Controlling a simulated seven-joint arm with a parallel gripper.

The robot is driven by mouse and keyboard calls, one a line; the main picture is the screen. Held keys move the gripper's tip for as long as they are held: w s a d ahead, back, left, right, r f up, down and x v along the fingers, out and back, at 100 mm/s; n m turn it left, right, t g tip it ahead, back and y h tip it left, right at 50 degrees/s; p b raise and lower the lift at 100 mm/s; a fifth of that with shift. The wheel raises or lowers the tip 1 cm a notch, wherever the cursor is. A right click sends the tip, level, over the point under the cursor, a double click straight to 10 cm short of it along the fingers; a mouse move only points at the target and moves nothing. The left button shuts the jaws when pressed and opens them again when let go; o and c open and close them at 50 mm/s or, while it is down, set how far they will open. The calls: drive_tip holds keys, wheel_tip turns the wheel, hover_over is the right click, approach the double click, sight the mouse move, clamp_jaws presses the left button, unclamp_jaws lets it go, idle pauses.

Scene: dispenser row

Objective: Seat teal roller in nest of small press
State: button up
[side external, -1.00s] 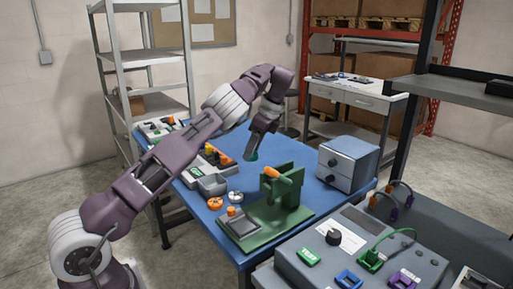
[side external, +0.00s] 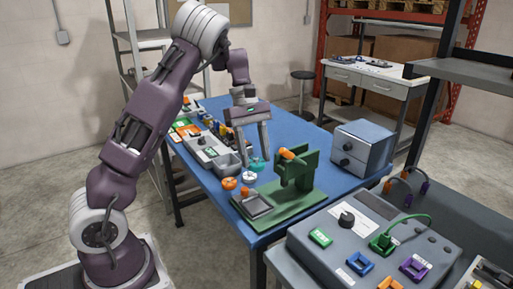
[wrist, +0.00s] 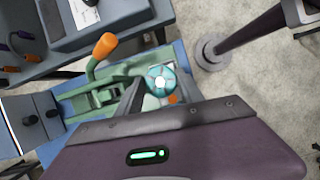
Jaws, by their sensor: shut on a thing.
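The teal roller (side external: 260,164) is held in my gripper (side external: 254,160), whose fingers point down in the side external view. In the wrist view the roller (wrist: 162,80) shows its round end with a pale centre, between the fingertips. The small press (side external: 306,172) is green with an orange-tipped lever (side external: 288,153) and stands on a green base. The roller appears to the left of the press and apart from it. In the wrist view the press (wrist: 98,92) is left of the roller. I cannot make out its nest clearly.
An orange roller (side external: 229,184) and a white one (side external: 250,177) lie left of the press. A grey square tray (side external: 257,205) sits on the base's front. The blue table (side external: 292,131) is clear behind the press.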

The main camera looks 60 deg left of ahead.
drive_tip(key=shift+s+d+r+n, duration=0.1)
drive_tip(key=shift+s+d+n, duration=0.25)
drive_tip(key=shift+n, duration=0.35)
wheel_tip(320, 180, down, 12)
drive_tip(key=shift+w+r, duration=0.15)
drive_tip(key=shift+f, duration=0.4)
idle(1.2)
drive_tip(key=o, duration=1.5)
drive_tip(key=shift+c, duration=0.2)
drive_tip(key=shift+o, duration=0.4)
drive_tip(key=shift+o, duration=1.1)
